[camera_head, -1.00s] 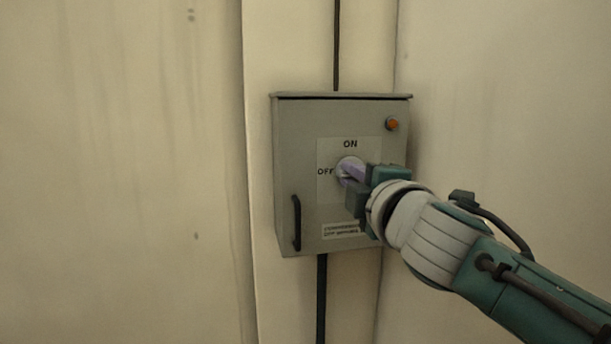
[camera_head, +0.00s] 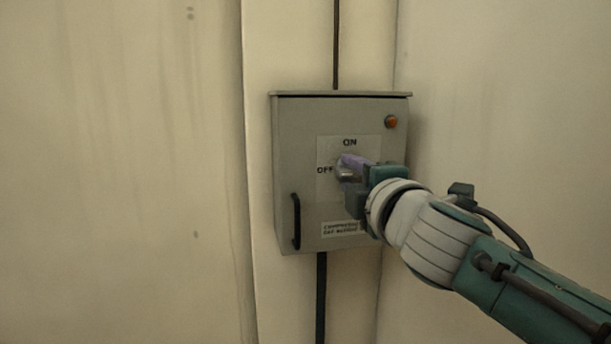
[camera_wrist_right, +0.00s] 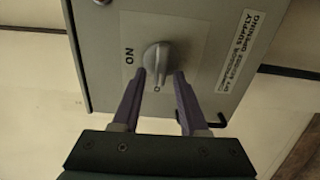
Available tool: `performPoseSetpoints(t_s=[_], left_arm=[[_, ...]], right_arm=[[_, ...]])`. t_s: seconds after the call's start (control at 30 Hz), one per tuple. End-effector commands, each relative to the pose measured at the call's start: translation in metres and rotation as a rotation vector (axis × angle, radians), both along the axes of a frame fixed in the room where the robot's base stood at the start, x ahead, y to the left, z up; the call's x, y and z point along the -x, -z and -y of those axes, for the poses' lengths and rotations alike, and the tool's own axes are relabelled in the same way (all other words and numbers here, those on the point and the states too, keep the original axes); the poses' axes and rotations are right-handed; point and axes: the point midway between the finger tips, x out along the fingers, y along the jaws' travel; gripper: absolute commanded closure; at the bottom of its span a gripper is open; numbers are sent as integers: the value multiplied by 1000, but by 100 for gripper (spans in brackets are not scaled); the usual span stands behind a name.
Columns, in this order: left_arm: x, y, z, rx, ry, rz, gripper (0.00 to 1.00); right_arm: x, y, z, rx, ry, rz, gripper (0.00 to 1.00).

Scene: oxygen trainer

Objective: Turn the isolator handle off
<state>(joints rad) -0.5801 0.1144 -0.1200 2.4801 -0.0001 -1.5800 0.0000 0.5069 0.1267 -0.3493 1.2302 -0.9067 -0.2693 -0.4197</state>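The isolator handle (camera_head: 345,170) is a grey rotary knob on a pale plate on the front of a grey box (camera_head: 290,130). The plate reads ON above the knob and OFF to its left. In the right wrist view the handle (camera_wrist_right: 158,60) has its raised bar upright in the picture, across from the ON label at left, so it lies along the OFF direction. My right gripper (camera_head: 352,176) is at the knob, with purple fingers on either side of it. In the wrist view the fingertips (camera_wrist_right: 161,76) stand apart, with small gaps beside the bar. My left gripper is out of view.
The beige wall at left is clear.

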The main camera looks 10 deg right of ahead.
Motion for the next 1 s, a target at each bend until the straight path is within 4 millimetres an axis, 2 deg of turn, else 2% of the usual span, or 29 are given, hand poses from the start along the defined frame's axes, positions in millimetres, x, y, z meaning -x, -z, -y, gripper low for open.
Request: performPoseSetpoints(t_s=[0.37,0.47,0.8,1.0], left_arm=[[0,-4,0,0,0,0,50],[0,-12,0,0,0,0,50],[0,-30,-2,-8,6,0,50],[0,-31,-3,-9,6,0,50]], right_arm=[[6,0,0,-2,0,-2,52],[19,-2,1,-3,0,-2,52],[80,-1,3,-2,1,-3,52],[97,0,4,-1,0,-1,52]])
